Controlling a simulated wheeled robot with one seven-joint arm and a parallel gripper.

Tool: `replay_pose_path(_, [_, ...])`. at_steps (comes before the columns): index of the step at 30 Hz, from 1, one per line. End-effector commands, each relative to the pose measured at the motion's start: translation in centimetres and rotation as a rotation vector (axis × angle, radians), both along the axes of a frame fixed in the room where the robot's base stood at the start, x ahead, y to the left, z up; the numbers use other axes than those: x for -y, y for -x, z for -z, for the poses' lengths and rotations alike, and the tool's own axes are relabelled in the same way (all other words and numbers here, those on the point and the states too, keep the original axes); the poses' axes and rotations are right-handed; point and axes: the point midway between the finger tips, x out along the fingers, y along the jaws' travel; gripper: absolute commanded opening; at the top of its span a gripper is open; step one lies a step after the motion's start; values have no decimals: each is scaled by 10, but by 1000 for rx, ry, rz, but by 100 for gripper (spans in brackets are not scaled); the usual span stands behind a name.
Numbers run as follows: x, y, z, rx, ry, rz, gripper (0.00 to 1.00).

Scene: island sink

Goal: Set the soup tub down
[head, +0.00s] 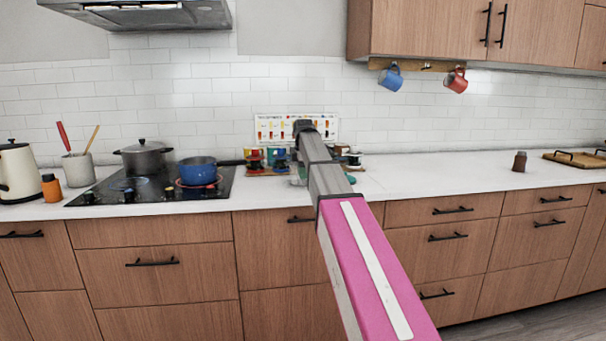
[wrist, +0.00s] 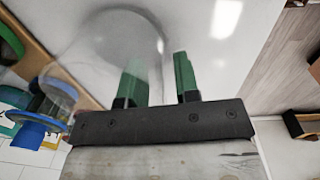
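A clear see-through tub (wrist: 96,68), which I take to be the soup tub, shows in the wrist view at the left of my gripper (wrist: 163,78). Its round rim or base shows as a faint grey arc over the white counter. My left green finger looks faded, as if seen through the tub's wall. The right finger is outside it. A gap shows between the fingers, with the tub's side edge within it. In the head view my gripper (head: 299,178) is low at the counter, mostly hidden behind my arm; the tub is not clear there.
A blue pot (head: 198,173) and a grey pot (head: 143,156) stand on the hob at left. The counter to the right is mostly clear.

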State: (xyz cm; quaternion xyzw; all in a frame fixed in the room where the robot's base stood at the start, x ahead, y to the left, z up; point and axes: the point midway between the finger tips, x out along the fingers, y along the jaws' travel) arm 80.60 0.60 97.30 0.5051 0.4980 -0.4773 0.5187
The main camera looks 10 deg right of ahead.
Motion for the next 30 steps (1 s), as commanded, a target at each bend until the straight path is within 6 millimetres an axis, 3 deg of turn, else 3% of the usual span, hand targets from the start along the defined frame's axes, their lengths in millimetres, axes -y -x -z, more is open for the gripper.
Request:
replay_pose_path(5, [0,0,-19,1,0,0,30])
replay_pose_path(18, [1,4,-101,1,0,0,30])
replay_pose_path(24, [1,5,-118,1,0,0,30])
replay_pose_path(30, [1,6,-121,0,0,0,30])
